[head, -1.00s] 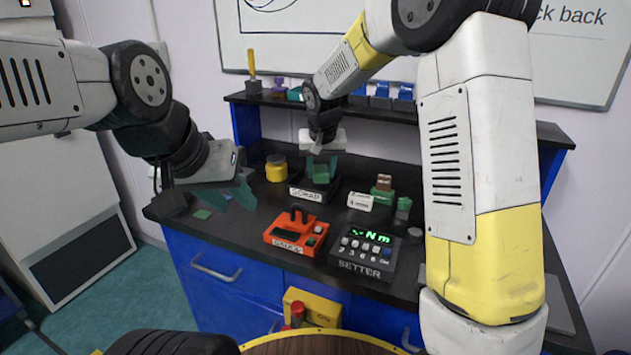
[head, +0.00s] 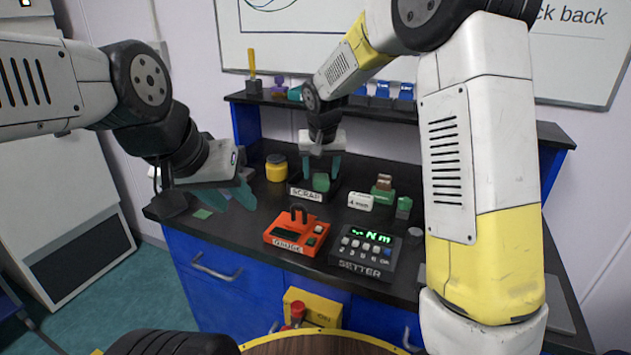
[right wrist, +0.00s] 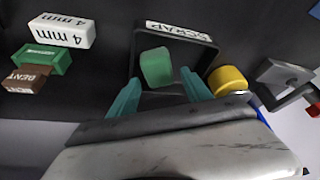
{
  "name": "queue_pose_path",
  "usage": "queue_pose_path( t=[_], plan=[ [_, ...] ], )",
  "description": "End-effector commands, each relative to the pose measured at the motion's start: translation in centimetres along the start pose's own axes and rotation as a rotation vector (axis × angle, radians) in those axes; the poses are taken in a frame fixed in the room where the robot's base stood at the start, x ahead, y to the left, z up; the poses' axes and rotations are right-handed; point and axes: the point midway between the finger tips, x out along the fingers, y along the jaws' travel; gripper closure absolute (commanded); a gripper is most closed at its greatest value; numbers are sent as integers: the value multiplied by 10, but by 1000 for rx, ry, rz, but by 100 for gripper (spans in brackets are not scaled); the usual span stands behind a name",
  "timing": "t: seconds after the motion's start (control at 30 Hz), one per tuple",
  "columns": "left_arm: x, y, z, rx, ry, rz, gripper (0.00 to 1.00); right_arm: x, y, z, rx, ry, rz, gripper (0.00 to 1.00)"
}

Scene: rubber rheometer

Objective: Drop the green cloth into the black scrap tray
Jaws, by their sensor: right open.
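The green cloth (head: 321,182) is a small rounded green piece inside the black scrap tray (head: 306,195), which has a white SCRAP label. In the right wrist view the cloth (right wrist: 156,67) rests within the walls of the tray (right wrist: 206,47). My right gripper (head: 321,170) is open just above the tray, with its teal fingers apart on either side of the cloth and not gripping it. My left gripper (head: 236,197) hangs over the left end of the bench, empty, its teal fingers apart.
A yellow jar (head: 276,168) stands beside the tray. An orange gauge (head: 296,232) and a black setter box (head: 365,250) stand in front. A white 4 mm block (head: 360,201) and green and brown blocks (head: 383,187) are to the right. A shelf (head: 400,108) runs behind.

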Motion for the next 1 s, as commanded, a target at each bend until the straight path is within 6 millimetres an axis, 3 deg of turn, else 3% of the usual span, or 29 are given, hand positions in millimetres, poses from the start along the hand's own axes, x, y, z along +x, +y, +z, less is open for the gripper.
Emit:
queue_pose_path(
  t=[0.4,0.77,0.87,1.0],
  plan=[
    [0,0,0,0,0,0,64,-65,0,-1,1,2,-1,34],
    [0,0,0,0,0,0,64,-74,-1,0,0,0,-1,34],
    [0,0,0,0,0,0,64,-82,6,4,4,4,-8,34],
    [0,0,0,0,0,0,64,-110,31,23,21,12,-36,34]
  ],
)
